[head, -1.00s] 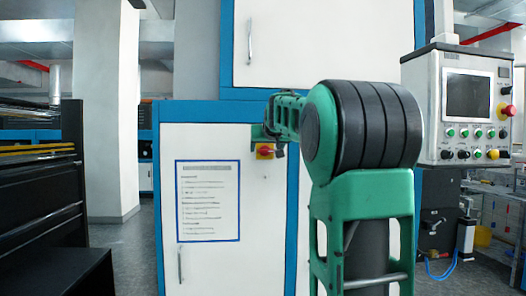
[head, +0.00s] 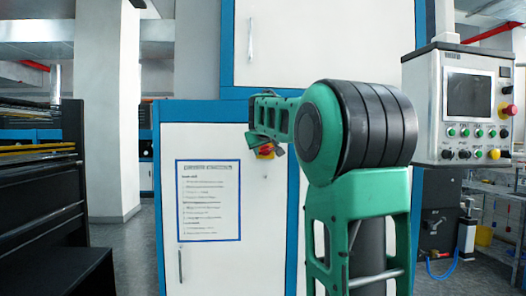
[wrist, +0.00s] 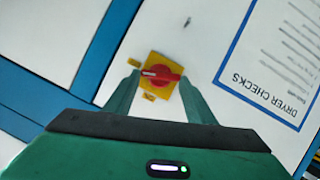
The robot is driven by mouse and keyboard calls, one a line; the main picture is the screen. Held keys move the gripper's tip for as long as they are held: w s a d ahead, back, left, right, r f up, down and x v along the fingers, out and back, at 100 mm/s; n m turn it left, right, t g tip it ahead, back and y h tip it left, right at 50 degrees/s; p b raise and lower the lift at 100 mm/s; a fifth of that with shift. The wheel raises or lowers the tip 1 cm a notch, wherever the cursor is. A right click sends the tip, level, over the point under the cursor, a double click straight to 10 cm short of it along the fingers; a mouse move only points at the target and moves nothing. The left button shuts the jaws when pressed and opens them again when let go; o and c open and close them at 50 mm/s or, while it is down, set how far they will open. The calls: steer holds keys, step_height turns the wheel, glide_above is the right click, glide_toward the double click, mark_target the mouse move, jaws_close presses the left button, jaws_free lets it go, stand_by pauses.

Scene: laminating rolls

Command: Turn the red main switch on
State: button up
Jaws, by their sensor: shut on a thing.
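The red main switch (wrist: 161,75) is a rotary handle on a yellow plate (wrist: 158,57) on the white cabinet door. In the wrist view its handle lies nearly level across the picture, with a white mark at its left end. My gripper (wrist: 160,80) has one finger at each end of the handle and is shut on it. In the head view the switch (head: 265,150) shows just below my gripper (head: 265,143), which partly covers it.
A printed check sheet (head: 209,200) is on the same door, left of the switch. A control panel (head: 465,105) with buttons stands at the right. Dark machinery (head: 40,210) is at the left. A blue frame (head: 292,215) edges the door.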

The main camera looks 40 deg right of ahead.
steer(key=n, duration=0.1)
steer(key=a+n+h, duration=0.1)
steer(key=shift+w+f+n+g, duration=0.2)
steer(key=shift+w+n+g, duration=0.2)
steer(key=n+h, duration=0.2)
steer(key=shift+w+a+f+n, duration=0.15)
steer(key=shift+f+n, duration=0.1)
steer(key=shift+n, duration=0.05)
steer(key=n+h, duration=0.1)
steer(key=n, duration=0.1)
steer(key=f+n+h, duration=0.1)
steer(key=n, duration=0.2)
steer(key=shift+w+a, duration=0.1)
steer(key=shift+f+n+h, duration=0.1)
steer(key=shift+n+h, duration=0.2)
steer(key=shift+n, duration=0.1)
steer(key=o, duration=1)
steer(key=shift+o, duration=0.2)
steer(key=shift+s, duration=0.2)
